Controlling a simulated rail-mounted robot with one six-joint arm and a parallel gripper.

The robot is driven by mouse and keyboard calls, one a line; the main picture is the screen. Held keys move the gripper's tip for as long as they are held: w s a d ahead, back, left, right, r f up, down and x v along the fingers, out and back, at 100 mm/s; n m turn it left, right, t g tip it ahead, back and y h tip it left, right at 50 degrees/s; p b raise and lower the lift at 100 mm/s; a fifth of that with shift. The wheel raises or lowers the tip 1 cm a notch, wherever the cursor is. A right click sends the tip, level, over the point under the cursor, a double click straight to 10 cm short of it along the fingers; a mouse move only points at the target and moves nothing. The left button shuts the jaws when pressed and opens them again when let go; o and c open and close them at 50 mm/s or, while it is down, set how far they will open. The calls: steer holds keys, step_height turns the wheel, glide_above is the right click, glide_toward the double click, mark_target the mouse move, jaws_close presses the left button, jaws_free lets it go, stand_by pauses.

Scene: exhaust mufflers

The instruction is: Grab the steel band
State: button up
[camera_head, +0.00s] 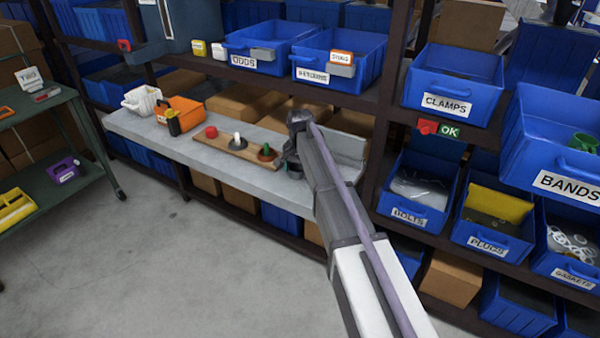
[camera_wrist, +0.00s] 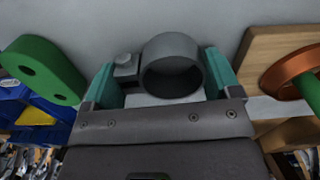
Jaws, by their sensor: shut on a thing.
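The steel band (camera_wrist: 172,68) is a grey metal ring with a small clamp block at its left side, seen in the wrist view. My gripper (camera_wrist: 160,82) has its teal fingers on either side of it, shut on the band. In the head view my gripper (camera_head: 294,158) is over the right part of the grey bench, just right of the wooden peg board. The band cannot be made out clearly there behind my gripper and arm.
The wooden board (camera_head: 225,146) with red, white and green pegs lies on the bench (camera_head: 150,138). A copper ring (camera_wrist: 290,70) around a green peg is close at right in the wrist view. A green plate (camera_wrist: 40,68) is at left. Blue bins (camera_head: 450,85) fill the right shelves.

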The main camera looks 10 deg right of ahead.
mark_target(300, 167)
steer(key=shift+c, duration=0.7)
step_height(300, 167, up, 10)
steer(key=p, duration=1)
steer(key=shift+r, duration=0.2)
